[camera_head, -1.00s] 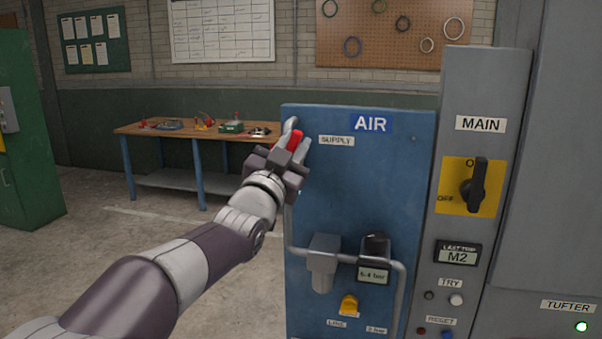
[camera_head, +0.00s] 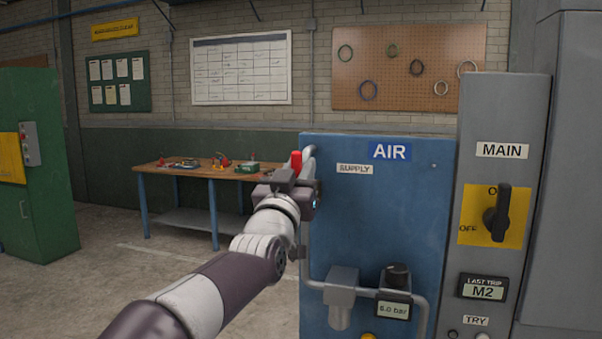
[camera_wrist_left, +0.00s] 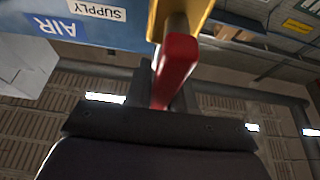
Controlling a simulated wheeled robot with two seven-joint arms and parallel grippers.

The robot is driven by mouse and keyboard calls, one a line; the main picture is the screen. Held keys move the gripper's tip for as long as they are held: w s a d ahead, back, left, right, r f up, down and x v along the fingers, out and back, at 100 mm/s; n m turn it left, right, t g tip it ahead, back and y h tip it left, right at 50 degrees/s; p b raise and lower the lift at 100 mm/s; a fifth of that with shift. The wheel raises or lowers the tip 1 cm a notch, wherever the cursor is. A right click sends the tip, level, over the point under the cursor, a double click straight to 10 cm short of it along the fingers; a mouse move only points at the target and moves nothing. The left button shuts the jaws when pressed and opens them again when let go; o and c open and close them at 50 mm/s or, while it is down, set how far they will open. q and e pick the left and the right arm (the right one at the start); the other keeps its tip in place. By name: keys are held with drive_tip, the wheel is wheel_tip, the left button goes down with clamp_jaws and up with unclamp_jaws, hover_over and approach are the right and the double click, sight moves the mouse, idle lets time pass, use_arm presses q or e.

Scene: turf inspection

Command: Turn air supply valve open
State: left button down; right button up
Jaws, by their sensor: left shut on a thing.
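The red air supply valve handle (camera_head: 296,160) is at the upper left edge of the blue AIR panel (camera_head: 385,225), beside the SUPPLY label (camera_head: 355,169). It stands about upright, in line with the grey pipe. My left gripper (camera_head: 291,183) is shut on the handle, with its red tip showing above the fingers. In the left wrist view the red handle (camera_wrist_left: 174,72) runs between the dark fingers, with a yellow part behind it. The gauge display (camera_head: 394,311) reads 6.0 bar. My right gripper is not in view.
A grey column with the MAIN switch (camera_head: 497,215) stands right of the panel. A workbench (camera_head: 190,172) with tools is behind my left arm. A green cabinet (camera_head: 45,190) stands at the far left. The floor between is clear.

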use_arm(q)
drive_tip(key=shift+w+d+f, duration=0.1)
drive_tip(key=shift+w+f, duration=0.1)
drive_tip(key=shift+f, duration=0.4)
drive_tip(key=c, duration=1.2)
unclamp_jaws()
drive_tip(key=shift+o, duration=0.8)
drive_tip(key=shift+s+r, duration=0.2)
drive_tip(key=shift+r, duration=0.1)
drive_tip(key=shift+s+a+f, duration=0.1)
drive_tip(key=shift+s+a, duration=0.1)
drive_tip(key=shift+s, duration=0.1)
drive_tip(key=b+v, duration=0.5)
drive_tip(key=v, duration=0.7)
